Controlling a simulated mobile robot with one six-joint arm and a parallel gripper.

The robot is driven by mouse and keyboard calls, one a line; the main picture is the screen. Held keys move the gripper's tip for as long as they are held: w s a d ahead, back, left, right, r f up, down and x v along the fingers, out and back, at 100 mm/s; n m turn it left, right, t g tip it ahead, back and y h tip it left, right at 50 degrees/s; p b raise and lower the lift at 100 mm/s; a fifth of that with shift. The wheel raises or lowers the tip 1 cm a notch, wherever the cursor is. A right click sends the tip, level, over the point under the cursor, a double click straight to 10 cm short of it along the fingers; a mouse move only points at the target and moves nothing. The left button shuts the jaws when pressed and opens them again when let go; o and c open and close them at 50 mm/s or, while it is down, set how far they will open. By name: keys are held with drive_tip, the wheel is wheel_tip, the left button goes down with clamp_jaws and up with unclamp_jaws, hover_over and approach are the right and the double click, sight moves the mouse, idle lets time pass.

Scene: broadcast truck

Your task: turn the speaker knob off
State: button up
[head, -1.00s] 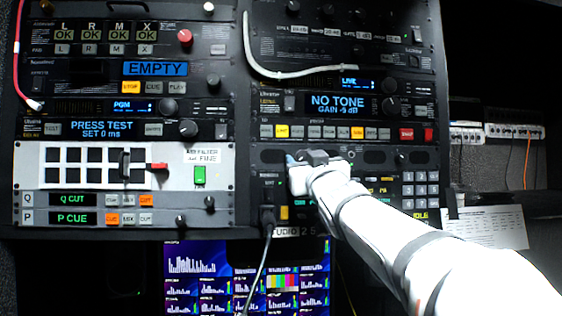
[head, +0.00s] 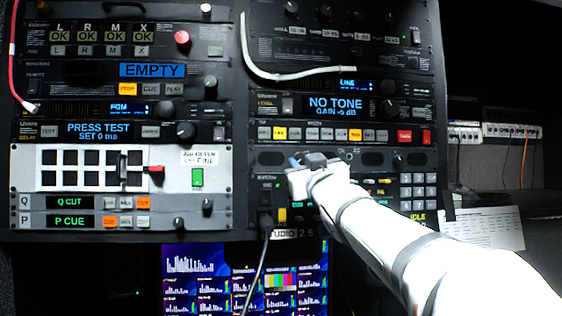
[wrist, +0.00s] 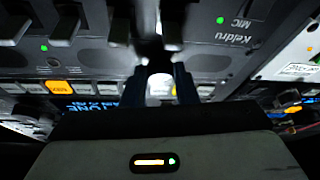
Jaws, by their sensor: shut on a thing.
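The speaker panel (head: 378,160) is the dark strip with oval grilles under the row of lit buttons. My gripper (head: 298,161) is at the left part of this strip, and my wrist covers what lies behind it.
The lit button row (head: 330,133) is just above. A plugged cable (head: 265,222) hangs below left of my gripper, near the lower panel. A white-faced panel (head: 75,167) stands left.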

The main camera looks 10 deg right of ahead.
drive_tip(key=o, duration=1)
drive_tip(key=a+b+v, duration=0.1)
drive_tip(key=v, duration=0.6)
drive_tip(key=shift+s+d+f+b, duration=0.2)
drive_tip(key=shift+s+d+b, duration=0.2)
drive_tip(key=shift+s+d, duration=0.1)
drive_tip(key=shift+w, duration=0.1)
